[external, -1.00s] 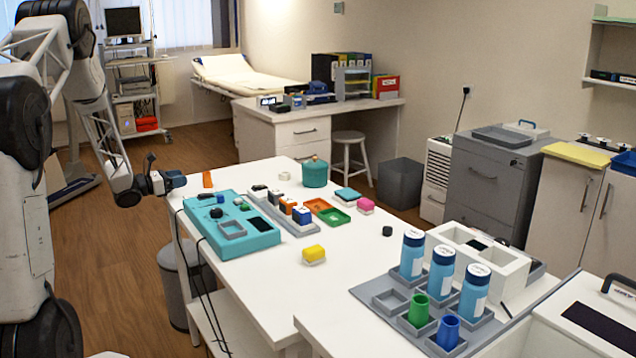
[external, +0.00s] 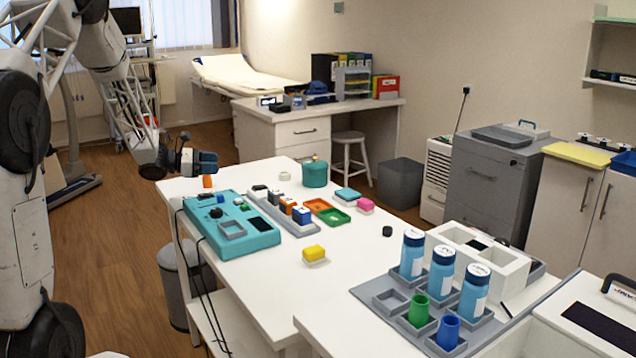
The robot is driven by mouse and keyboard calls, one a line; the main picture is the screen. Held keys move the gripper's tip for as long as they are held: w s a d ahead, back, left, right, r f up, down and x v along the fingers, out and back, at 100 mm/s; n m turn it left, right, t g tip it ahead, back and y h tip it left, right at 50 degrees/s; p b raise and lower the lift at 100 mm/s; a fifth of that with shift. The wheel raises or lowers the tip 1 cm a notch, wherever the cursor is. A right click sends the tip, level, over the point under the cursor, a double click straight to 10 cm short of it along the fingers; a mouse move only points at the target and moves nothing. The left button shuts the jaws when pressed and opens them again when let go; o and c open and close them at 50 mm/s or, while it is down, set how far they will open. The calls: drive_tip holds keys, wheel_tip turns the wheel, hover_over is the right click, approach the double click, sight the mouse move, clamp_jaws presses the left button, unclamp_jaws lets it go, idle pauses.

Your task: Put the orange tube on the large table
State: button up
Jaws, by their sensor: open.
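The orange tube (external: 207,182) is at the far left corner of the white table (external: 270,290), and it looks upright. My gripper (external: 206,163) is open and appears right above or just in front of the tube's upper end. The upper part of the tube seems hidden behind the gripper. I cannot tell whether the fingers are around the tube or touch it.
A teal device (external: 232,224) with cables lies on the table's left side. The table's middle front is clear.

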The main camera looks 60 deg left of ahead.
drive_tip(key=w+d+r+m+g+h, duration=0.1)
drive_tip(key=d+r+m+g, duration=0.25)
drive_tip(key=d, duration=0.65)
drive_tip(key=w+d+r+m+g+h, duration=0.2)
drive_tip(key=d+r+m, duration=0.25)
drive_tip(key=d, duration=0.55)
drive_tip(key=w+d+r+m+g+h, duration=0.1)
drive_tip(key=d+r+m+g, duration=0.3)
drive_tip(key=d, duration=0.6)
drive_tip(key=s+d+r+m+g+y, duration=0.1)
drive_tip(key=s+d+r+m, duration=0.2)
drive_tip(key=d, duration=0.6)
drive_tip(key=s+d+r+m+g+y, duration=0.1)
drive_tip(key=s+d+r+m+g, duration=0.2)
drive_tip(key=d, duration=0.6)
drive_tip(key=s+d+r+m+y, duration=0.1)
drive_tip(key=s+d+m+y, duration=0.2)
drive_tip(key=s+d+m, duration=0.3)
drive_tip(key=s+d+r+m+y, duration=0.1)
drive_tip(key=s+d+m+y, duration=0.2)
drive_tip(key=s, duration=1.3)
drive_tip(key=d+m, duration=0.3)
drive_tip(key=d, duration=0.2)
drive_tip(key=shift+s+r+m+y, duration=0.25)
drive_tip(key=shift+r+m+y, duration=0.15)
